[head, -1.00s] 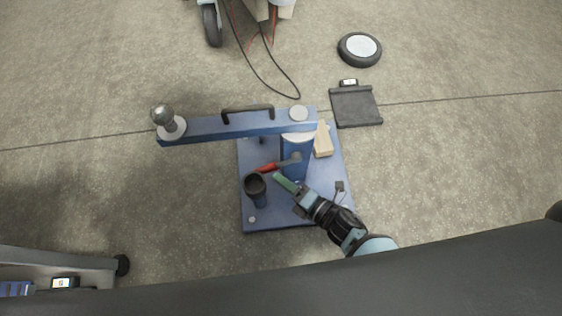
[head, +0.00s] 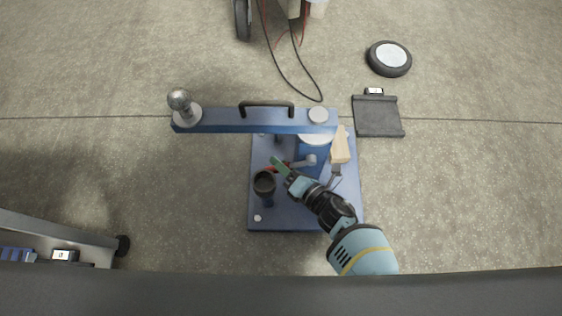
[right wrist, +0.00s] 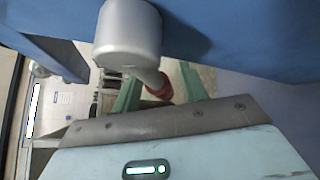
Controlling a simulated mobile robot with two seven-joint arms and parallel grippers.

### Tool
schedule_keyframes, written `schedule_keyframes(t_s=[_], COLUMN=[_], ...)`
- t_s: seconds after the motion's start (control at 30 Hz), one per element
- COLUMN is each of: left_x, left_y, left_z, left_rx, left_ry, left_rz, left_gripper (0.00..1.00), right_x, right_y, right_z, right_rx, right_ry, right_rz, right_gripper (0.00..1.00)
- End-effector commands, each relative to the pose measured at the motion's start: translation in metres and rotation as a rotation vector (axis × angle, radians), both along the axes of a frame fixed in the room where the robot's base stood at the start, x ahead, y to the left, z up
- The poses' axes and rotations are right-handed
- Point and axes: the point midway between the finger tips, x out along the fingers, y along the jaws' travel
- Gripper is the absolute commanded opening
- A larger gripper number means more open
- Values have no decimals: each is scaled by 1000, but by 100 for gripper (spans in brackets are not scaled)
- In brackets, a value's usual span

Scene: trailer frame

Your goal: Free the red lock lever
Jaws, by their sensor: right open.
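The red lock lever (head: 299,164) runs left from a grey pivot (head: 311,159) on the blue post (head: 312,143); its red grip is mostly hidden by my gripper in the head view. My right gripper (head: 278,165) has green fingers and is over the lever's red end. In the right wrist view the red grip (right wrist: 160,90) lies between the two open green fingers, with the grey pivot (right wrist: 128,35) close in front. I cannot tell whether a finger touches the grip. My left gripper is not in view.
A blue beam (head: 250,121) with a black handle (head: 266,104) and a ball (head: 179,99) crosses above the blue base plate (head: 290,220). A black cup (head: 265,183) stands just left of my gripper. A wooden block (head: 340,146) is at right.

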Motion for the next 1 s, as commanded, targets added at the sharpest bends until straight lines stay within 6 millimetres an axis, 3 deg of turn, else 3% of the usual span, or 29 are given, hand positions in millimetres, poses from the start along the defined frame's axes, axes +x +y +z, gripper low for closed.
schedule_keyframes(t_s=[0.47, 0.77, 1.0], left_x=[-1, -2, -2], left_y=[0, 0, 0], left_z=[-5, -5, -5], left_rx=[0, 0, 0], left_ry=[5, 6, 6], left_rz=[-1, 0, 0], left_gripper=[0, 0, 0], right_x=[10, 10, 10], right_y=[9, 9, 8], right_z=[-2, -2, -2], right_rx=[0, 0, 0], right_ry=[0, 0, 0], right_rz=[0, 0, 0], right_gripper=[42, 3, 0])
